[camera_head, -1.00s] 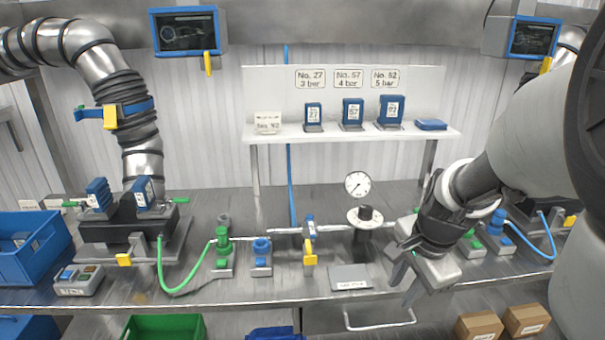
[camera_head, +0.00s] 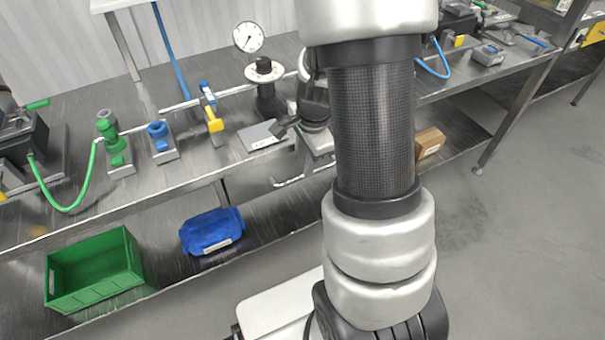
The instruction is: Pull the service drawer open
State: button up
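The service drawer (camera_head: 247,188) is a grey metal front under the bench's front edge. My gripper (camera_head: 300,140) is at the bench's front edge, above and near the right end of the handle. One dark finger points left. The rest is hidden behind my arm, and contact with the handle cannot be made out.
A grey plate (camera_head: 261,136) lies on the bench above the drawer. A yellow-handled valve (camera_head: 214,122) and a gauge (camera_head: 249,37) stand behind. A green crate (camera_head: 95,270), a blue bin (camera_head: 211,231) and a cardboard box (camera_head: 430,142) sit on the lower shelf. The right floor is clear.

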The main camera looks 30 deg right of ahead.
jog(key=f, duration=0.2)
jog(key=w+f+b, duration=0.1)
jog(key=f, duration=0.1)
jog(key=shift+f, duration=0.4)
grip_shut()
